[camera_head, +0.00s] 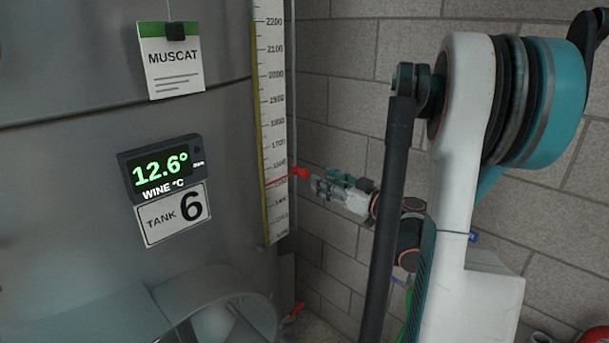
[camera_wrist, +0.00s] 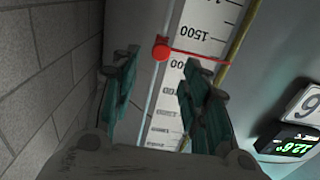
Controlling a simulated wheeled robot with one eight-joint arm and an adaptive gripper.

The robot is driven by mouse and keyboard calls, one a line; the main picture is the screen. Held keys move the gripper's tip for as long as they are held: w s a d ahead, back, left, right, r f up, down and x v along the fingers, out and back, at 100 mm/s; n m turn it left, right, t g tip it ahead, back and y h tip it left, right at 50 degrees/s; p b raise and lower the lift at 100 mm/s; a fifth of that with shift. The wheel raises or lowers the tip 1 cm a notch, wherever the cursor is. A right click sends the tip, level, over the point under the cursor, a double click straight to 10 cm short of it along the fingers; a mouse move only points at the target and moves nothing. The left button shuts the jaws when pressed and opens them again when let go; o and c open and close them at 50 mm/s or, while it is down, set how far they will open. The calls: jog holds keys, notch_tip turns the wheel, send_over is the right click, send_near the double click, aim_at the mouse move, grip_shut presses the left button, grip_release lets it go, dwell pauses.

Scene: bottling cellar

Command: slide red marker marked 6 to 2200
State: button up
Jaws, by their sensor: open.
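The 2200 mark (camera_head: 274,21) is near the strip's top in the head view. My gripper (camera_head: 314,183) is just right of the knob. In the wrist view my open gripper (camera_wrist: 159,63) has its fingers either side of the knob, with no clear contact.
The tank (camera_head: 60,70) carries a MUSCAT card (camera_head: 172,65), a lit display (camera_head: 160,170) and a TANK 6 sign (camera_head: 173,214). A brick wall (camera_head: 345,60) stands behind the scale, close to my arm. A red-handled fitting (camera_head: 297,309) is low by the tank.

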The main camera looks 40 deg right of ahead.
aim_at(306, 173)
jog(key=w, duration=0.5)
jog(key=w+b, duration=0.1)
jog(key=w, duration=0.2)
jog(key=shift+w+a, duration=0.35)
jog(key=shift+c, duration=0.6)
grip_shut()
